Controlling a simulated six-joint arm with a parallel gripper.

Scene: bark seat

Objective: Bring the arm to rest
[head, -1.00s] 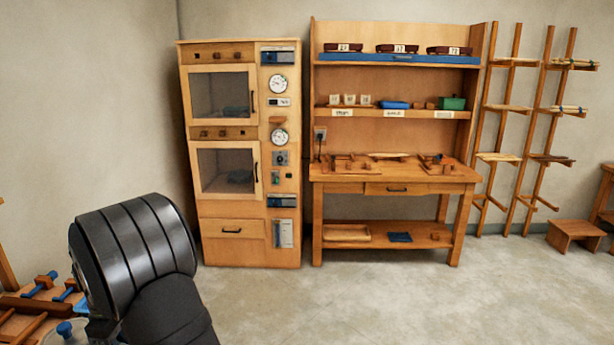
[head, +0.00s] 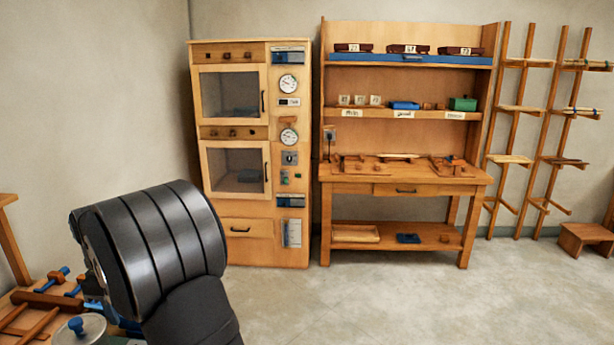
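My arm shows as a thick black ribbed link at the lower left of the head view, in front of the floor and the wooden cabinet. My gripper is not in view, so its fingers and anything in them cannot be seen.
A low wooden surface (head: 22,312) with blue-ended tools and a round lidded pot (head: 80,328) lies at lower left, close to my arm. A wooden cabinet (head: 240,250), a workbench (head: 340,187) and wall racks (head: 508,160) stand behind. The floor (head: 380,310) at front right is clear.

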